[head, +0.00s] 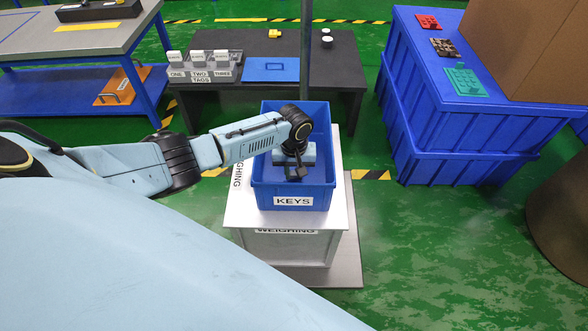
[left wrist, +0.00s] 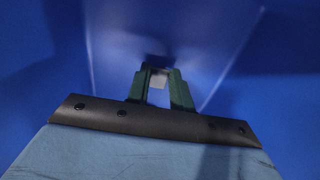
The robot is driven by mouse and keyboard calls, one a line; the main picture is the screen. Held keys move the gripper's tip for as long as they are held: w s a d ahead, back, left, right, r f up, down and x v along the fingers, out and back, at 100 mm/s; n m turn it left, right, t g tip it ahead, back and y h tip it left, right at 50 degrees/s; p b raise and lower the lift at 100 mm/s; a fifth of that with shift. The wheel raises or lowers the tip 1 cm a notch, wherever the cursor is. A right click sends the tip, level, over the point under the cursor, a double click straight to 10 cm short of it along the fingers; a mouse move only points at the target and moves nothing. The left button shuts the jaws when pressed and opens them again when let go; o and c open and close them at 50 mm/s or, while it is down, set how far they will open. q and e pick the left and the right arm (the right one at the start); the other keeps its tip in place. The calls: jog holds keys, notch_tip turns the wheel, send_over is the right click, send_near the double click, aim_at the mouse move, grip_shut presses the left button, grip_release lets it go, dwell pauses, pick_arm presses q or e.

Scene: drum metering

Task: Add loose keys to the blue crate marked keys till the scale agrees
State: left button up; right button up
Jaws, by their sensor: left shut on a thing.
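The blue crate (head: 262,196) labelled KEYS stands on the pale weighing stand (head: 240,216), below the centre of the head view. My left gripper (head: 296,175) reaches down inside the crate. In the left wrist view the left gripper (left wrist: 156,88) is shut on a small grey thing (left wrist: 158,81), likely a key, though its shape is mostly hidden. Blue crate walls surround the fingers there. The crate floor is partly hidden by my arm, and I cannot make out loose keys on it. No scale reading is legible. My right gripper is not in view.
A dark table behind holds a tag rack (head: 205,72) and a blue tray (head: 270,69). Stacked blue bins (head: 455,130) at right carry red, dark and green pieces and a cardboard box (head: 535,45). A brown drum (head: 560,220) stands front right. Green floor between is clear.

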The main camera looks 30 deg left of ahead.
pick_arm(q)
jog(key=shift+f, duration=0.45)
dwell(0.3)
jog(key=o, duration=1)
jog(key=shift+o, duration=0.2)
